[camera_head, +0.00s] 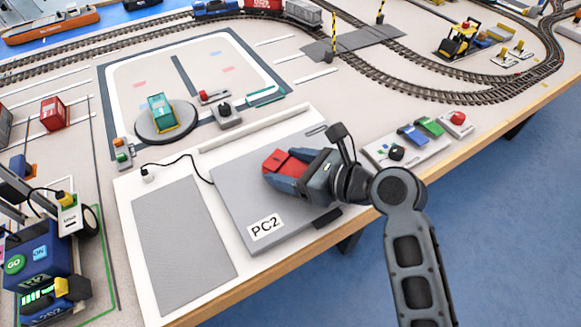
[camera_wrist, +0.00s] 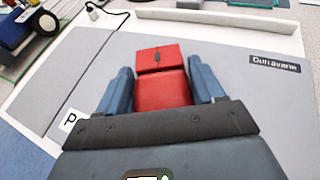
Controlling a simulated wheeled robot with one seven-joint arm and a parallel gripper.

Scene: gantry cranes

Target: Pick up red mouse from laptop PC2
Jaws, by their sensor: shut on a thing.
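The red mouse (camera_head: 280,161) is a boxy red piece over the grey laptop PC2 (camera_head: 232,200), near its middle. In the wrist view the red mouse (camera_wrist: 158,57) shows a seam and a small dark mark on top. My gripper (camera_head: 285,167) reaches in from the right, with a blue finger on each side of the mouse. It is shut on the mouse, and the wrist view shows the gripper (camera_wrist: 160,78) from behind. The mouse's underside is hidden, so I cannot tell whether it touches the laptop.
A grey pad (camera_head: 182,245) lies left of the laptop on the white board. A dark cable (camera_head: 185,160) runs to the laptop's back left corner. A button panel (camera_head: 408,145) stands right of my gripper. A turntable (camera_head: 165,125) is behind. The table's front edge is close.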

